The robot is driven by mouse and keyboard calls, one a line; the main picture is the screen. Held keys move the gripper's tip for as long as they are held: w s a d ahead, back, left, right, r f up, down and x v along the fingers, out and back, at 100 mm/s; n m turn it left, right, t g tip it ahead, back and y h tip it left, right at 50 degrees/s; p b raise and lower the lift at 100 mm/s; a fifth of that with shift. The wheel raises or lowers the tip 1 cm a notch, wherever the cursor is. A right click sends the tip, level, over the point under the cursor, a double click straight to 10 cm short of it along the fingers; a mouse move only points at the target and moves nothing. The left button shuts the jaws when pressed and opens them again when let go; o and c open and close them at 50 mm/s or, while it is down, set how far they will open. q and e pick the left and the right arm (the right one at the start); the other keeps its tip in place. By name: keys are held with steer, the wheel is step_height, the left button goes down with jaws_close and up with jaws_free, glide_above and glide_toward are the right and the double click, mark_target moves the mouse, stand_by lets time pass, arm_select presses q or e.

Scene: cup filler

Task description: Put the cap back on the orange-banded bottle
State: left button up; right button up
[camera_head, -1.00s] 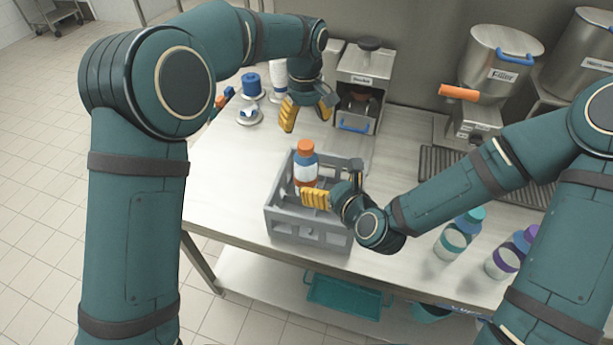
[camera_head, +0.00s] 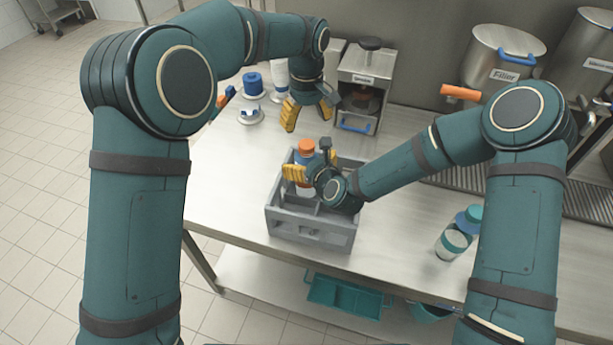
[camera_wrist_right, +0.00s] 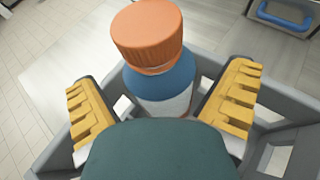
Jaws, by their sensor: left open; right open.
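A bottle (camera_head: 304,158) with a blue shoulder and white body stands in the back part of the grey crate (camera_head: 310,232). An orange cap (camera_head: 306,146) sits on its top, and in the right wrist view the cap (camera_wrist_right: 147,38) is on the bottle (camera_wrist_right: 165,88). My left gripper (camera_head: 307,112) is open and empty above the table behind the crate.
A blue-handled dispenser (camera_head: 363,85) stands behind the crate, with a filler machine (camera_head: 503,58) at the back right. The table left of the crate is clear.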

mark_target(307, 144)
steer(key=shift+w+a+f, duration=0.15)
steer(key=shift+w, duration=0.2)
jaws_close()
arm_select(q)
steer(key=n, duration=0.4)
steer(key=shift+n, duration=0.4)
steer(key=n, duration=0.4)
steer(key=shift+f, duration=4)
steer(key=shift+c, duration=0.2)
